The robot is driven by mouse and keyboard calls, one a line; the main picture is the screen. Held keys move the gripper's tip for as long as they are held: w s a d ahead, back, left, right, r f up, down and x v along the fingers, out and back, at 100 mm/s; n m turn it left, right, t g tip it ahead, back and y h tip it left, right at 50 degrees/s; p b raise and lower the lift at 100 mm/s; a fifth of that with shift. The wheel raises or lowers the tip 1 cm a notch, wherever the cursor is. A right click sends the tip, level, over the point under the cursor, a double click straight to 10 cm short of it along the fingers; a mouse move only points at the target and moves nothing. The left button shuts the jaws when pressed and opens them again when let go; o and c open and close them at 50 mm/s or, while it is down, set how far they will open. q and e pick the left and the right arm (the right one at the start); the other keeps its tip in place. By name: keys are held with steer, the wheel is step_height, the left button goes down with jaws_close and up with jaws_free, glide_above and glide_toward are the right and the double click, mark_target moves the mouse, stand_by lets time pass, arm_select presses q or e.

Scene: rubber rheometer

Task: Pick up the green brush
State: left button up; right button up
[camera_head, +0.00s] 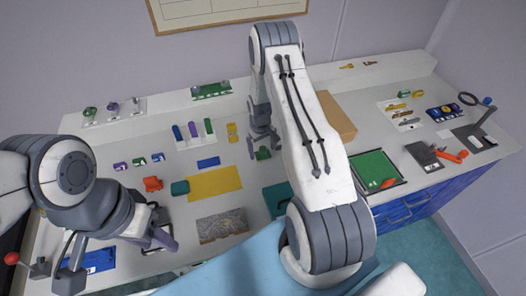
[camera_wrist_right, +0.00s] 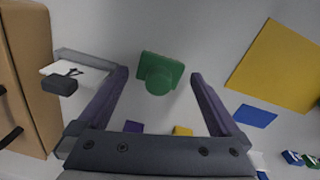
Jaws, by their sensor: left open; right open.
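The green brush (camera_wrist_right: 160,74), a green block with a round knob on top, lies on the table between and beyond the fingertips of my right gripper (camera_wrist_right: 160,80) in the right wrist view. In the head view the green brush (camera_head: 264,153) shows at the foot of my right gripper (camera_head: 262,143), partly hidden by my right arm. The right gripper is open and empty above the brush, pointing down. My left gripper (camera_head: 162,238) is open and empty at the front left, away from the brush.
A cardboard box (camera_head: 336,117) stands right of my right gripper. A yellow mat (camera_head: 213,183) and blue piece (camera_head: 208,163) lie to the left. A green tray (camera_head: 375,168) is at the right.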

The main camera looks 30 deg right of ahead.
steer(key=shift+f, duration=0.6)
steer(key=c, duration=1.3)
steer(key=shift+o, duration=0.2)
steer(key=shift+r, duration=0.1)
steer(key=shift+r+b, duration=0.35)
steer(key=shift+r, duration=0.1)
step_height(320, 180, up, 2)
steer(key=shift+r+b, duration=0.2)
steer(key=shift+b, duration=0.55)
steer(key=s+d+r+b, duration=0.3)
steer(key=s+d+r, duration=0.2)
steer(key=s+r, duration=0.2)
steer(key=shift+s+d+b, duration=0.2)
steer(key=shift+s+b, duration=0.2)
steer(key=shift+s, duration=0.85)
steer(key=shift+s+d+r, duration=0.15)
steer(key=shift+s+r, duration=0.15)
steer(key=shift+s, duration=0.1)
